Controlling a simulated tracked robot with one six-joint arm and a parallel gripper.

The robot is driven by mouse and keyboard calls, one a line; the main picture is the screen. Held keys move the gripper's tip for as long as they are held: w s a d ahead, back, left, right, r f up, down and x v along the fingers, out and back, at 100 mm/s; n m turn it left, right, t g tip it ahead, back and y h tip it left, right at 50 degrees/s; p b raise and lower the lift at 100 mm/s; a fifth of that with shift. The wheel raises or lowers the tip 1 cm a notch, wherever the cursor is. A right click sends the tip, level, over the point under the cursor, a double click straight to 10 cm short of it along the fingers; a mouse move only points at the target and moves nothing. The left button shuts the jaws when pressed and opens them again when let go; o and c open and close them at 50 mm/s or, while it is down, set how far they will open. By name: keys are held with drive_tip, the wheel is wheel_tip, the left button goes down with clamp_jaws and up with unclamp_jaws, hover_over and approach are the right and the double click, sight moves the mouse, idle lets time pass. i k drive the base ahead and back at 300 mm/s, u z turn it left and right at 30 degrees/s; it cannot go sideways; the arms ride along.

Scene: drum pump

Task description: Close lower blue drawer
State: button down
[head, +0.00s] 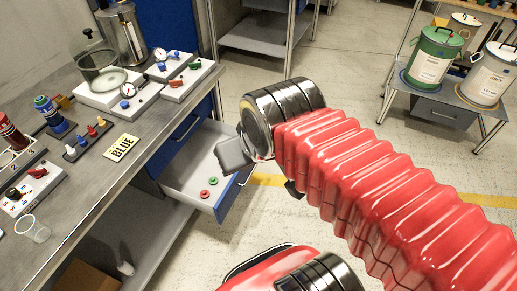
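The lower blue drawer (188,172) is pulled out from the blue cabinet under the workbench. Its inside is light grey, and its blue front with a handle faces right. A red ring (204,194) and a green ring (213,181) lie in it. The upper blue drawer (186,128) above it is shut. My red-sleeved arm reaches in from the lower right. My gripper (236,154) is mostly hidden behind the metal wrist. A grey part of it shows over the drawer's right end. I cannot tell whether it touches the drawer or how its fingers stand.
The workbench (100,175) on the left carries a pump setup, a yellow "BLUE" sign (121,148) and bottles. A shelf with a green drum (433,55) and a white drum (487,75) stands at the right back.

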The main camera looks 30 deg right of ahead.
sight(189, 172)
drive_tip(key=z, duration=0.05)
drive_tip(key=i, duration=1)
drive_tip(key=u, duration=0.05)
